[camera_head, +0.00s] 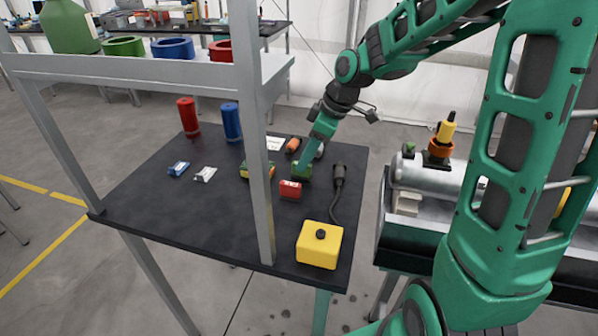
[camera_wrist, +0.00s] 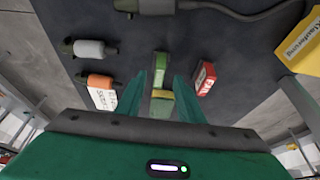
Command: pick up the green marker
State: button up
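The green marker (camera_wrist: 161,66) is a small green block lying on the dark tabletop. In the wrist view it shows between and just beyond the tips of my gripper (camera_wrist: 160,78), with a finger on each side. The fingers are apart, and I see no clear contact. In the head view my gripper (camera_head: 304,160) points down at the right part of the table, over a green patch that is hard to part from the fingers. A yellow and green block (camera_wrist: 161,97) lies behind the marker, partly between the fingers in the wrist view.
A red block marked FAIL (camera_head: 290,190) lies close by. An orange cylinder (camera_head: 293,145), a corded connector (camera_head: 339,176) and a yellow box (camera_head: 319,246) are also near. A grey shelf post (camera_head: 257,150) stands left of my gripper. The table's left front (camera_head: 180,215) is clear.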

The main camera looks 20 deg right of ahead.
aim_at(306, 175)
jog(key=shift+x, duration=1.95)
jog(key=shift+w, duration=0.15)
jog(key=shift+c, duration=0.6)
jog(key=shift+d, duration=0.1)
jog(key=c, duration=0.7)
jog(key=shift+r, duration=0.15)
jog(key=shift+c, duration=0.2)
